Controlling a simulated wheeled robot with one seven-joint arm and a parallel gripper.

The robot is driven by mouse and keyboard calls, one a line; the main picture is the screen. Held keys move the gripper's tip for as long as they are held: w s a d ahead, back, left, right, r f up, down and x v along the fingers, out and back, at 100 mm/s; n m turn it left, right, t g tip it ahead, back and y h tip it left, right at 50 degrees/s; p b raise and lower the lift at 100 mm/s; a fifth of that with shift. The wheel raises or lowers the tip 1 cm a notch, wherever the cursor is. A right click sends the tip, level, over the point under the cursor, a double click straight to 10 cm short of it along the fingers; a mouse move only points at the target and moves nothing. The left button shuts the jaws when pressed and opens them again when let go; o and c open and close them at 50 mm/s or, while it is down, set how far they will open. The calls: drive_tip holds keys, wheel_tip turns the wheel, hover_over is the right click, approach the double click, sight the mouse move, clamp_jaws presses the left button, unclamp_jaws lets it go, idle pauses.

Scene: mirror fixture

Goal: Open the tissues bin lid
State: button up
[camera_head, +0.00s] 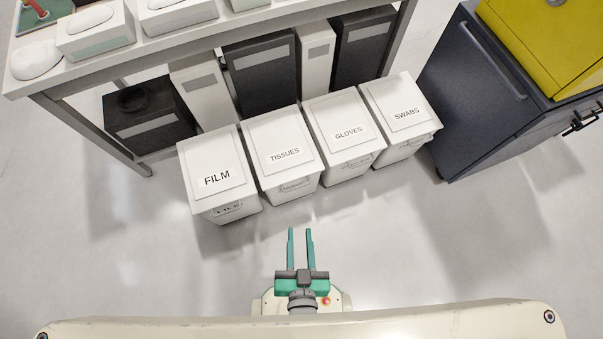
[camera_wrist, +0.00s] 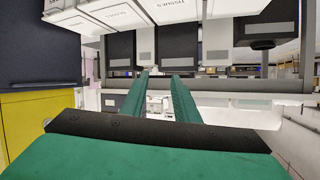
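The tissues bin (camera_head: 278,132) is a white box, second from the left in a row of white bins. Its flat lid is shut and carries a white "TISSUES" label; a smaller label is on its front face. In the wrist view, which looks upside down, the tissues bin (camera_wrist: 175,10) is cut off at the top edge. My gripper (camera_head: 300,230) has two green fingers, parallel with a gap between them, open and empty. It is in front of the bins, below the tissues bin in the head view, and apart from it. The fingers also show in the wrist view (camera_wrist: 161,75).
The film bin (camera_head: 215,160) stands on the left, the gloves bin (camera_head: 338,115) and swabs bin (camera_head: 398,93) on the right. A workbench (camera_head: 150,48) with boxes is behind them. A dark cabinet (camera_head: 470,110) with a yellow top stands right. The floor in front is clear.

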drive_tip(key=w+f+m+g, duration=0.3)
drive_tip(key=w+f, duration=0.2)
drive_tip(key=f, duration=0.7)
drive_tip(key=m+g, duration=0.9)
approach(299, 187)
drive_tip(key=shift+y, duration=0.4)
drive_tip(key=f, duration=0.5)
drive_tip(key=w+f, duration=0.1)
drive_tip(key=f, duration=0.1)
drive_tip(key=shift+a+f, duration=0.1)
drive_tip(key=shift+f, duration=0.05)
clamp_jaws()
